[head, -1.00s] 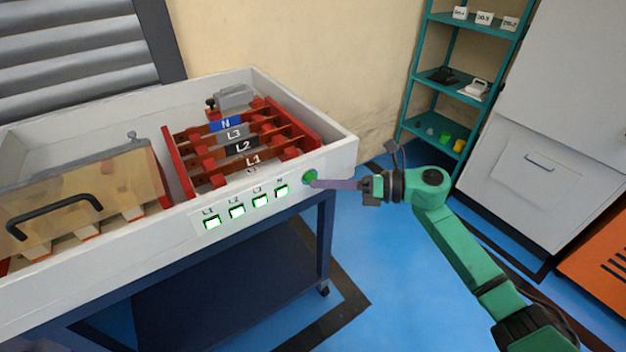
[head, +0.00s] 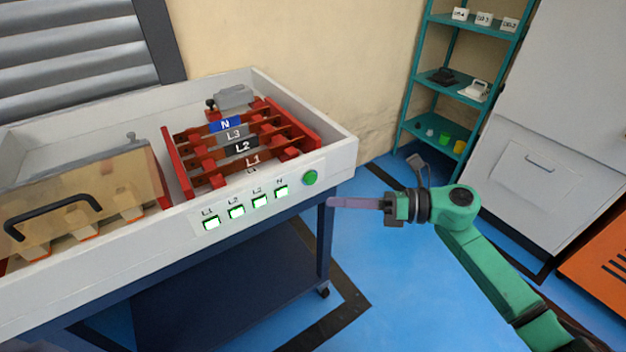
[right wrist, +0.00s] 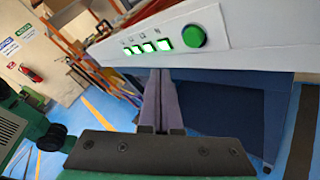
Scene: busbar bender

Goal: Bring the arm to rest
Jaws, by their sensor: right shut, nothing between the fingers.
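My right arm (head: 490,265) is green and comes in from the lower right in the head view. Its right gripper (head: 332,202) is shut and empty, its long thin fingers pointing left. The fingertips are apart from the bender's front panel, below and right of the round green button (head: 310,178). In the right wrist view the shut fingers (right wrist: 159,85) point at the panel's lower edge, with the green button (right wrist: 194,36) up and to the right. My left gripper is not in view.
The white bender box (head: 345,160) stands on a dark blue table frame (head: 322,245). Its front has lit switches (head: 237,211) marked L1 to N; red busbar supports (head: 180,165) are inside. A teal shelf (head: 420,60) and grey cabinet (head: 530,160) stand right. Blue floor is clear between.

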